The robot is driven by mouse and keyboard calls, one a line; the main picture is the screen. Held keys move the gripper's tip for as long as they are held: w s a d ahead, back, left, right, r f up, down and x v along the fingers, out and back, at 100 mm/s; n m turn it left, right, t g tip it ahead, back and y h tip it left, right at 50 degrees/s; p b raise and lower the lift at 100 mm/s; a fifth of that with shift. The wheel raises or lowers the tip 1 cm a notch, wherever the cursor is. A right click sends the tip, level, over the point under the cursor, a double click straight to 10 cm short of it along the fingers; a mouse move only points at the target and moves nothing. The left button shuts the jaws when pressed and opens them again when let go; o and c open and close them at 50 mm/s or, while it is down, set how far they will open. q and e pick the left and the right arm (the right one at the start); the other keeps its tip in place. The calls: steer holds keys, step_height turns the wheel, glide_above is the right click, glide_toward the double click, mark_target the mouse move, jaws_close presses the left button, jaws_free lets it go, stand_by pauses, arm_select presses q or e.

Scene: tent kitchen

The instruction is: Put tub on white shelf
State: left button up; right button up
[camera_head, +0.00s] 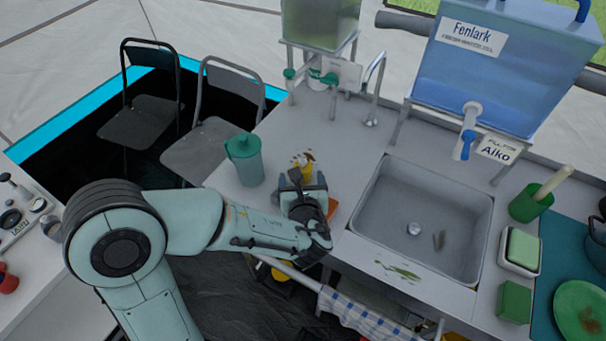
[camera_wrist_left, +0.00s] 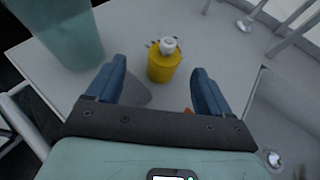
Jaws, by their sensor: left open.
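A small yellow container (camera_wrist_left: 163,68) with a white top, likely the tub, stands on the grey counter. In the head view only part of it (camera_head: 303,159) shows beyond my left gripper (camera_head: 303,180). The left gripper is open and empty. In the left wrist view its blue fingers (camera_wrist_left: 158,76) point toward the container, one on each side of the line to it, with the container still beyond the fingertips. I cannot pick out a white shelf. My right gripper is not in view.
A teal lidded pitcher (camera_head: 245,160) stands left of the gripper. A small orange object (camera_head: 332,208) lies close by its right side. The sink (camera_head: 415,222) is to the right.

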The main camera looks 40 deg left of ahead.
mark_target(303, 168)
arm_select(q)
steer(key=x, duration=0.7)
steer(key=shift+w+d+f, duration=0.2)
steer(key=shift+w+f, duration=0.1)
steer(key=shift+w, duration=0.05)
steer(key=c, duration=1.1)
steer(key=shift+c, duration=0.5)
steer(key=shift+r, duration=0.15)
